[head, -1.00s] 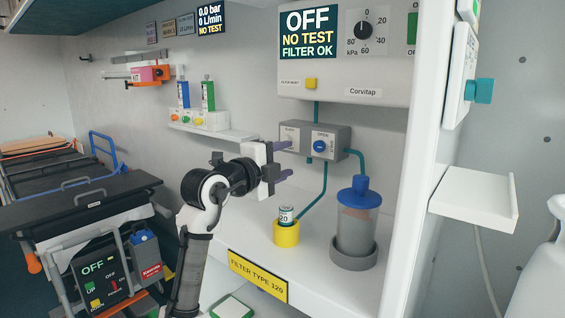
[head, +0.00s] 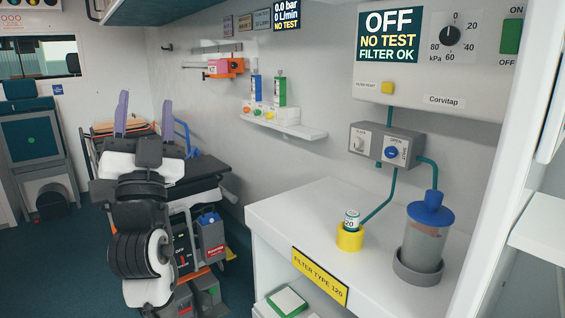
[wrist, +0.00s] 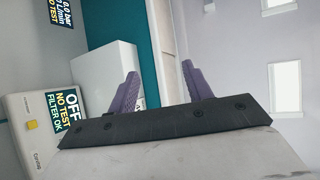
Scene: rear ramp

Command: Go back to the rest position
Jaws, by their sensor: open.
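My gripper (head: 138,114) points upward at the left of the head view, in front of the stretcher. Its two purple fingers stand apart with nothing between them. In the wrist view my gripper (wrist: 158,88) is also open and empty, with the ceiling and an upper cabinet beyond it. My arm hides part of the stretcher and the equipment below it.
The white counter (head: 290,215) holds a yellow cup (head: 350,238) with a filter canister (head: 352,219) in it, and a blue-lidded jar (head: 428,235). The valve box (head: 385,146) is on the wall above. The stretcher (head: 205,172) stands close behind my arm. Floor shows at left.

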